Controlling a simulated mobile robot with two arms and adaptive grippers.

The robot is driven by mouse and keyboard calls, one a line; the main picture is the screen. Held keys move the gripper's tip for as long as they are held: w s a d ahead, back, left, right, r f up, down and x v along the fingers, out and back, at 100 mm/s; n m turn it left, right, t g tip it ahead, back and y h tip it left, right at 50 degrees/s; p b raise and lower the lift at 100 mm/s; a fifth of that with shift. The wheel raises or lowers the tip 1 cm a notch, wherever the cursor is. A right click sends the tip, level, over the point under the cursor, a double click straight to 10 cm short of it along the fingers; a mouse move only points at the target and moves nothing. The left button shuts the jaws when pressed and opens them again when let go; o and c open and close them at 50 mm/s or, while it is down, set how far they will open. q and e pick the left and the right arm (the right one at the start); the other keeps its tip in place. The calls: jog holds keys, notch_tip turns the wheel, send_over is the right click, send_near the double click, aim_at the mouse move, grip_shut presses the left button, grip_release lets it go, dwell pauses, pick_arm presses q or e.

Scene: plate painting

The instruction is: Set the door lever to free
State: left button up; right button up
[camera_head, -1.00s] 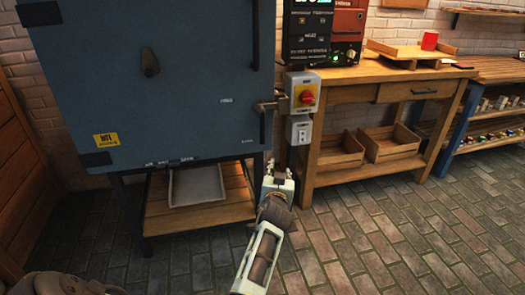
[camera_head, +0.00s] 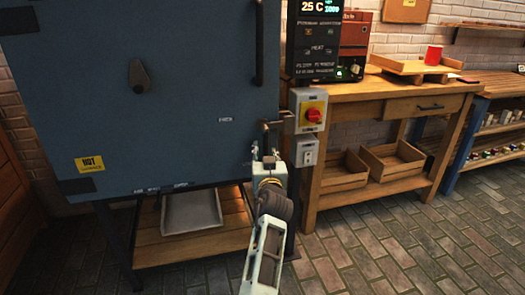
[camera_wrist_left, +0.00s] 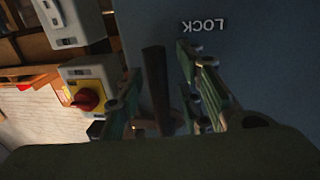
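The dark door lever (camera_head: 265,141) hangs at the right edge of the blue-grey kiln door (camera_head: 190,90), below the latch. It also shows as a dark bar in the left wrist view (camera_wrist_left: 156,85). A small label, apparently FREE (camera_head: 225,119), is on the door left of the lever. A LOCK label (camera_wrist_left: 203,25) shows upside down in the wrist view. My left gripper (camera_head: 265,163) is at the lever's lower end. In the wrist view its fingers are apart, one on each side of the lever; contact is not clear. My right gripper is not in view.
A grey switch box with a red knob (camera_head: 313,115) and a socket box (camera_head: 305,150) are close right of the lever. A wooden workbench (camera_head: 400,100) stands further right. A grey tray (camera_head: 192,212) lies on the shelf under the kiln. The brick floor in front is open.

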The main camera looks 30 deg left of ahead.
pick_arm(q)
jog(key=shift+w, duration=0.1)
jog(key=shift+d+r, duration=0.15)
jog(key=shift+r, duration=0.1)
jog(key=shift+s, duration=0.2)
jog(key=shift+c, duration=0.8)
grip_shut()
